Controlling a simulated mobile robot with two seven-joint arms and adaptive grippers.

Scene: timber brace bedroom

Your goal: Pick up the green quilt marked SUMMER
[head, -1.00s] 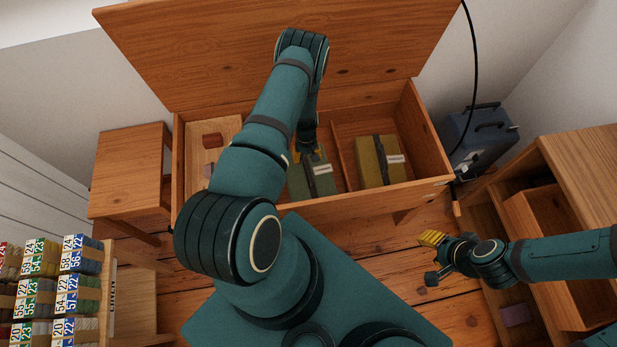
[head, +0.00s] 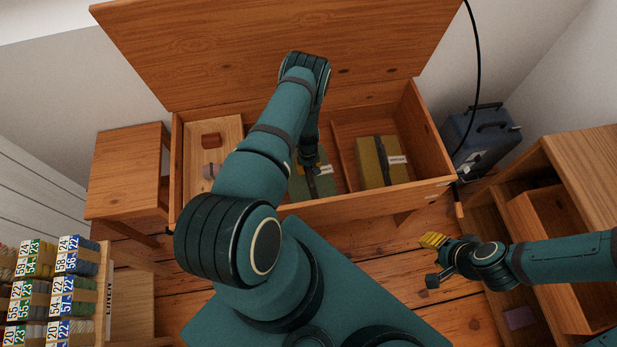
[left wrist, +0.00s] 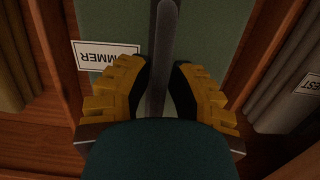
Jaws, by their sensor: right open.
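The green quilt (head: 316,184) lies in the middle compartment of the open chest, with a dark strap around it and a white label. My right gripper (head: 432,260) is open and empty, outside the chest.
An olive quilt (head: 381,163) lies in the right compartment, behind a wooden divider (head: 343,160). The chest's front wall (head: 400,197) and raised lid (head: 220,50) bound the space. A wooden cabinet (head: 575,160) stands right, a blue case (head: 482,135) behind it, and a shelf of labelled bundles (head: 50,285) left.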

